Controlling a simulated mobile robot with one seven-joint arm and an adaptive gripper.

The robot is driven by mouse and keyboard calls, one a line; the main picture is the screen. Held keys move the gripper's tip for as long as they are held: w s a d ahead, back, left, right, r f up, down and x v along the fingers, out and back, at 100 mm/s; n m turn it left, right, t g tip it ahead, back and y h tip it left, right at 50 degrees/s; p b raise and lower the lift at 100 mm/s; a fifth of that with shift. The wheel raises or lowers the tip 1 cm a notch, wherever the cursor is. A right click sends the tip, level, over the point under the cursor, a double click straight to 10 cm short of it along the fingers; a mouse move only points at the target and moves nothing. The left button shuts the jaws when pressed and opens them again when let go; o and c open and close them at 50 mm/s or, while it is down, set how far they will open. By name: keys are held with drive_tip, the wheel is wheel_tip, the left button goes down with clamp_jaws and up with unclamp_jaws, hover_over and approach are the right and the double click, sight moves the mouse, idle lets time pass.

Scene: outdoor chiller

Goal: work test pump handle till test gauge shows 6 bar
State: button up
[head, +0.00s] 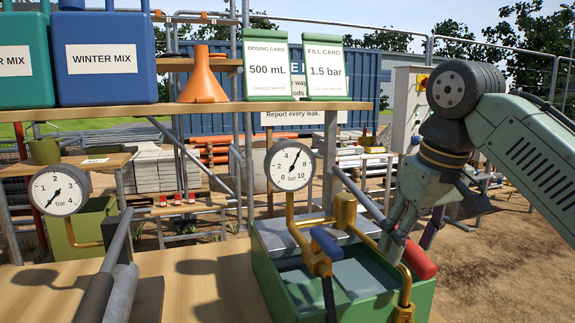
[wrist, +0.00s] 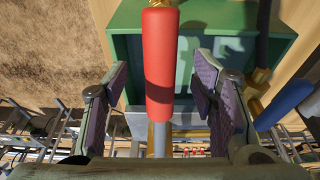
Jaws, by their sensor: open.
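The test pump (head: 285,279) is a green open-topped box on the bench, with brass fittings. Its round white test gauge (head: 291,165) is marked 0 to 10 bar; the needle points up and slightly right, close to the 6, too small to read exactly. The pump handle has a red grip (head: 418,261) at the box's right side, and the grip also shows in the wrist view (wrist: 160,60). My gripper (head: 412,238) is open, with the red grip between its fingers in the wrist view and a gap on each side. In the head view my gripper partly hides the handle's lever.
A blue-handled valve (head: 326,243) sits at the box's front. A second gauge (head: 59,190) at left has its needle low left. A shelf (head: 230,109) above holds blue and green jugs, an orange funnel (head: 203,78) and two cards.

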drive_tip(key=shift+o, duration=1.3)
drive_tip(key=shift+r, duration=0.1)
drive_tip(key=p+v, duration=0.7)
